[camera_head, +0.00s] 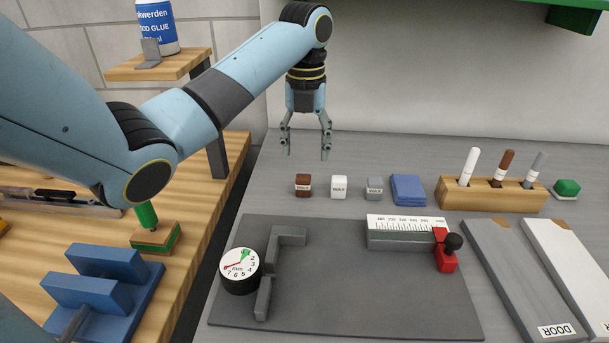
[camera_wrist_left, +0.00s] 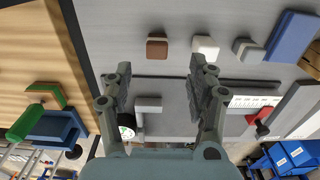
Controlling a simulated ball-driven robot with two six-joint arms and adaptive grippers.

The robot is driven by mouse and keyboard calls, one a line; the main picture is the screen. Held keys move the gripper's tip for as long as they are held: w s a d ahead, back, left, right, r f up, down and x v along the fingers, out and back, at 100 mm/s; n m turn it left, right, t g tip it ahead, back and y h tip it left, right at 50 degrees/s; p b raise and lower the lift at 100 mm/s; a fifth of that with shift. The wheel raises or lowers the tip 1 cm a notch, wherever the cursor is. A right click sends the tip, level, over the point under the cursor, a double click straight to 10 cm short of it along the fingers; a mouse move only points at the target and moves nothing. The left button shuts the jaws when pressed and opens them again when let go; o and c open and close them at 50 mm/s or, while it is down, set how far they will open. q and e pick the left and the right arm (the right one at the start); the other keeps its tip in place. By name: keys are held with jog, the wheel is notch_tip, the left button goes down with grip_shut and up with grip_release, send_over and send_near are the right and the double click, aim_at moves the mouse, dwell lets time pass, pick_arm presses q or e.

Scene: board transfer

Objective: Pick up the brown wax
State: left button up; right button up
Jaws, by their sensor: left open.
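The brown wax (camera_head: 303,185) is a small brown block with a white label, standing on the grey bench at the left end of a row of blocks. It also shows in the left wrist view (camera_wrist_left: 157,49), above and between my gripper's fingers in the picture. My left gripper (camera_head: 306,150) points down, open and empty, above the bench near the brown wax and apart from it. Its two fingers also show in the left wrist view (camera_wrist_left: 160,88). My right gripper is not in view.
A white wax block (camera_head: 339,187) and a grey wax block (camera_head: 374,188) stand to the right of the brown one, then a blue cloth (camera_head: 408,189). A wooden marker holder (camera_head: 493,195) is farther right. A dark mat (camera_head: 340,300) with a dial and stops lies in front.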

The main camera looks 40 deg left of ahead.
aim_at(303, 176)
pick_arm(q)
notch_tip(303, 176, down, 2)
jog(key=shift+s+f, duration=0.1)
jog(key=shift+s, duration=0.05)
jog(key=f, duration=0.3)
jog(key=f+p, duration=0.1)
jog(key=f, duration=0.1)
jog(key=shift+s+f, duration=0.1)
jog(key=shift+s, duration=0.15)
jog(key=shift+f, duration=0.2)
jog(key=shift+c, duration=0.6)
jog(key=c, duration=1)
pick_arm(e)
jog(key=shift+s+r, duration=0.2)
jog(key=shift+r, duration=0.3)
